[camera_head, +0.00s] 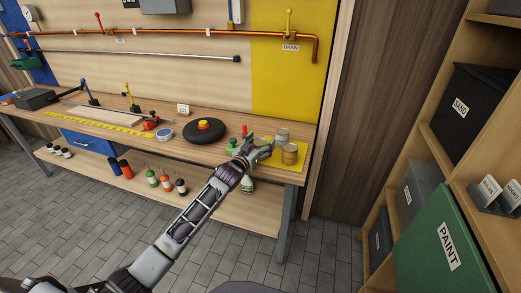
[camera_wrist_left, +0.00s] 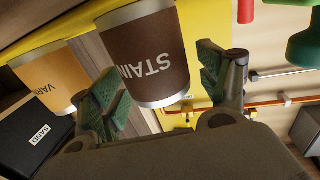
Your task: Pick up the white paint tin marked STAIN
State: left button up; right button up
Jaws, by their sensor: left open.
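The tin marked STAIN (camera_wrist_left: 150,60) fills the middle of the left wrist view, its lettering upside down. Its label looks dark brown there, with pale metal rims. In the head view the tin behind my gripper looks pale grey (camera_head: 282,134); I take it for the same one. My left gripper (camera_head: 263,146) is open at the right end of the bench, its fingers (camera_wrist_left: 166,92) either side of the STAIN tin in the wrist picture. Contact cannot be told. My right gripper is not in view.
A yellow-orange tin (camera_wrist_left: 45,75), label partly hidden, stands close beside; it looks tan in the head view (camera_head: 290,154). A yellow mat (camera_head: 300,146) lies beneath. A green object (camera_head: 232,145) and a black disc-shaped thing (camera_head: 204,132) are to the left. Shelves (camera_head: 440,150) stand right.

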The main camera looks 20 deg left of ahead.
aim_at(261, 141)
pick_arm(q)
jog(key=c, duration=1.3)
jog(key=shift+r, duration=0.1)
jog(key=shift+r, duration=0.45)
notch_tip(261, 141, up, 9)
jog(key=shift+r+p, duration=0.1)
jog(key=shift+p, duration=0.85)
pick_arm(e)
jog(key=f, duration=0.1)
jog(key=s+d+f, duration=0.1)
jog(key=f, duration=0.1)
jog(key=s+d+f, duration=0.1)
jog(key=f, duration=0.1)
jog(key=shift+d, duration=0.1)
